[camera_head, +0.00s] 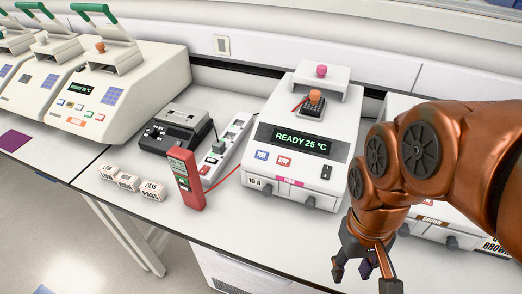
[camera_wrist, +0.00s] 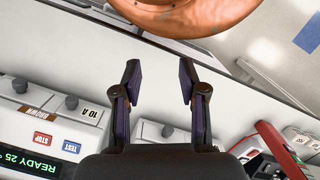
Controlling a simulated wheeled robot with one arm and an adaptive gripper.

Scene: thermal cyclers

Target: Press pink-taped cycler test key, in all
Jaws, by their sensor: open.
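The pink-taped cycler (camera_head: 325,150) stands on the bench in the middle of the head view. Its display reads READY 25 °C. A pink tape label (camera_head: 290,181) is on its front edge. Its blue TEST key (camera_head: 262,155) sits left of the red STOP key (camera_head: 284,161), below the display. My gripper (camera_head: 365,268) is open and empty, low in front and to the right of this cycler, apart from its keys. In the wrist view my gripper (camera_wrist: 157,88) also shows open, with nothing between the fingers.
A red handheld meter (camera_head: 186,178) stands left of the cycler, with a dark device (camera_head: 178,130) behind it and small white blocks (camera_head: 129,182) nearby. More cyclers (camera_head: 115,90) stand far left. A brown-labelled cycler (camera_wrist: 40,135) shows in the wrist view; my arm partly hides the right side.

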